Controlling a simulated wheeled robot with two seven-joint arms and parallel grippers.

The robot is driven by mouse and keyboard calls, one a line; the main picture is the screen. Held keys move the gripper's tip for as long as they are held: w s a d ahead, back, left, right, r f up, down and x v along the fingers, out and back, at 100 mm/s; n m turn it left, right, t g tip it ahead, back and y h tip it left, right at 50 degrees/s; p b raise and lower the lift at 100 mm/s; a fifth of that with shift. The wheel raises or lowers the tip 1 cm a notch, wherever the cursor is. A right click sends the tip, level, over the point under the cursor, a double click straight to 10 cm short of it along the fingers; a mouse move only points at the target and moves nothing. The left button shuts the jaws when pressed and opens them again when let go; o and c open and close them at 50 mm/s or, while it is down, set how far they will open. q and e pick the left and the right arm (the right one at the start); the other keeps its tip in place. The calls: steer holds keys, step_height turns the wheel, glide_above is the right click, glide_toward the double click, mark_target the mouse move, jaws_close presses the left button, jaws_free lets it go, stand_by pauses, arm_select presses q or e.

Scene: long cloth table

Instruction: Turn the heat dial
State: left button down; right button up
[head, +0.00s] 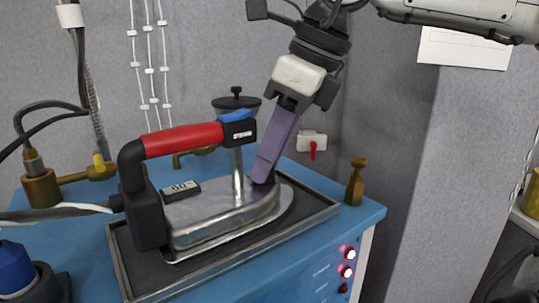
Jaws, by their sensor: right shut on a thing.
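A steam iron (215,213) with a metal body and a red handle (183,140) rests on a dark framed pad on the blue station. My right gripper (262,176) comes down from above, its purple fingers tilted and shut at the top of the iron, beyond the metal post. A small dark part, likely the heat dial, is at the fingertips and mostly hidden by them; its setting cannot be read. A small black label (180,191) with white figures sits on the iron's body. My left gripper is not in view.
The blue station (335,222) has lit red buttons (348,262) on its front. A brass fitting (355,182) stands at its right corner. Hoses and another brass fitting (40,182) are at the left. A grey wall is behind.

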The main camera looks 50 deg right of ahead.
steer(key=o, duration=1.1)
steer(key=shift+c, duration=0.2)
steer(key=p+v, duration=0.1)
steer(key=v, duration=0.9)
steer(key=shift+r+p, duration=0.2)
steer(key=shift+p, duration=0.1)
